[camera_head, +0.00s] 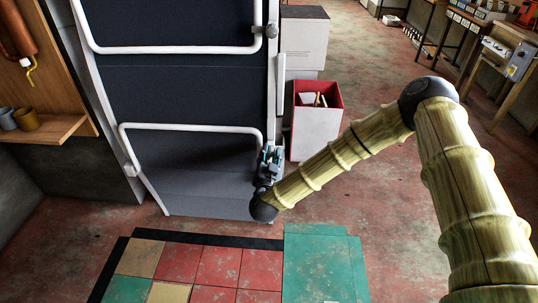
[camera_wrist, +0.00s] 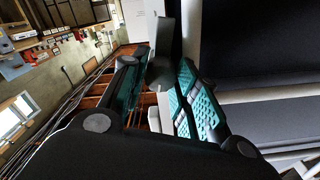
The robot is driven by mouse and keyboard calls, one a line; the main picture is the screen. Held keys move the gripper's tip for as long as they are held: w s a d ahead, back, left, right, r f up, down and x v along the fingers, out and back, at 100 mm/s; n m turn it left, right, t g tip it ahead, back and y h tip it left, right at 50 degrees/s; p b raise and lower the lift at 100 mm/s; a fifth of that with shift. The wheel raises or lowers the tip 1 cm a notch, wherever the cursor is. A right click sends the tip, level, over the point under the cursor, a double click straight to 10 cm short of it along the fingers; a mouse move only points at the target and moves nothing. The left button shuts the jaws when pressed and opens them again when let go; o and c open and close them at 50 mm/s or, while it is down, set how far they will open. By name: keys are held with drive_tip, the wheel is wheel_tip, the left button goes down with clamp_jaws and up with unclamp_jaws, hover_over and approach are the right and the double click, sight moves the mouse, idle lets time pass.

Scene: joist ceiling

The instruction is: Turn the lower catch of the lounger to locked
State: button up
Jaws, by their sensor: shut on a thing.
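The lounger (camera_head: 190,95) stands upright, with dark fabric panels in a white tube frame. Its upper catch (camera_head: 271,31) is a small grey knob on the right side of the frame. My gripper (camera_head: 269,158) is at the lower right side of the frame and hides most of the lower catch in the head view. In the wrist view the lower catch (camera_wrist: 162,68) is a dark grey piece between the teal-padded fingers of my gripper (camera_wrist: 160,95), which is shut on it. I cannot tell the catch's exact turn.
A red-lined white box (camera_head: 318,125) with items in it stands right of the lounger, close to my arm. Coloured floor mats (camera_head: 215,266) lie in front. Benches (camera_head: 490,45) stand at the far right; the floor between is clear.

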drive_tip(key=m, duration=0.4)
drive_tip(key=shift+a+m, duration=0.1)
drive_tip(key=shift+m, duration=0.2)
drive_tip(key=m+b, duration=0.1)
drive_tip(key=m, duration=0.3)
drive_tip(key=shift+m+b, duration=0.3)
drive_tip(key=m+b, duration=0.1)
drive_tip(key=m, duration=0.3)
drive_tip(key=shift+r, duration=0.15)
drive_tip(key=shift+r+m+b, duration=0.1)
drive_tip(key=shift+m+b, duration=0.35)
drive_tip(key=shift+m, duration=0.75)
drive_tip(key=shift+w+a+r, duration=0.1)
drive_tip(key=o, duration=1)
drive_tip(key=shift+o, duration=0.2)
drive_tip(key=shift+f, duration=0.25)
drive_tip(key=s+a, duration=0.1)
drive_tip(key=s, duration=1.1)
